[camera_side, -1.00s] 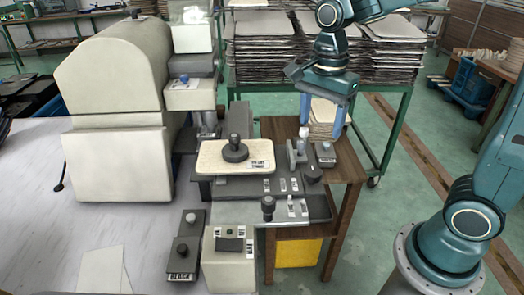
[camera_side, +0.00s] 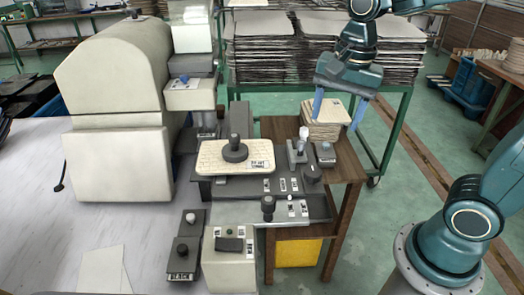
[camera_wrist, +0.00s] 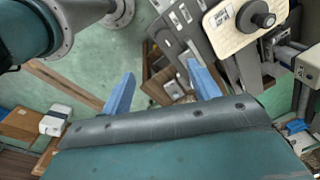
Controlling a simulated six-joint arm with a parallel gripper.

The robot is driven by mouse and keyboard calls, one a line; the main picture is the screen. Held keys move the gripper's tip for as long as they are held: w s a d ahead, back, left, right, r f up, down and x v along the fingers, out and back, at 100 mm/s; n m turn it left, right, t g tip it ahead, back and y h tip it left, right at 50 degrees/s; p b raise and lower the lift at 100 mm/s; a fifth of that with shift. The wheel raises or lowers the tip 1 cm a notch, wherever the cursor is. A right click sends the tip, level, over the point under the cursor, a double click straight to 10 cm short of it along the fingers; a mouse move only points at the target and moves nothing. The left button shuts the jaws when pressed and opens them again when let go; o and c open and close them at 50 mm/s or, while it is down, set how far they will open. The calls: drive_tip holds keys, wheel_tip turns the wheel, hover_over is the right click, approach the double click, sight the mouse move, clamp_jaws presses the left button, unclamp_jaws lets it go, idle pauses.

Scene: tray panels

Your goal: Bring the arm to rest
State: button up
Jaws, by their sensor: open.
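My gripper (camera_side: 334,121) hangs in the air above the right side of the brown wooden table (camera_side: 345,165), with its two blue fingers apart and pointing down. Nothing is between the fingers. In the side view it overlaps a small stack of light panels (camera_side: 321,132) at the table's back; no contact can be made out. In the wrist view the open fingers (camera_wrist: 160,72) also show empty, with the table and green floor below them.
A light panel (camera_side: 208,160) with a black knob lies on the grey machine left of the gripper. A cream rounded machine (camera_side: 115,75) stands further left. A green rack (camera_side: 400,120) holding large panel stacks is behind. Green floor is open to the right.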

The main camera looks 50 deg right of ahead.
drive_tip(key=s+r+n+t, duration=0.1)
drive_tip(key=s+n+t, duration=0.3)
drive_tip(key=s+n, duration=0.6)
drive_tip(key=shift+d+r+n, duration=0.15)
drive_tip(key=shift+d+n, duration=0.05)
drive_tip(key=shift+n, duration=1.7)
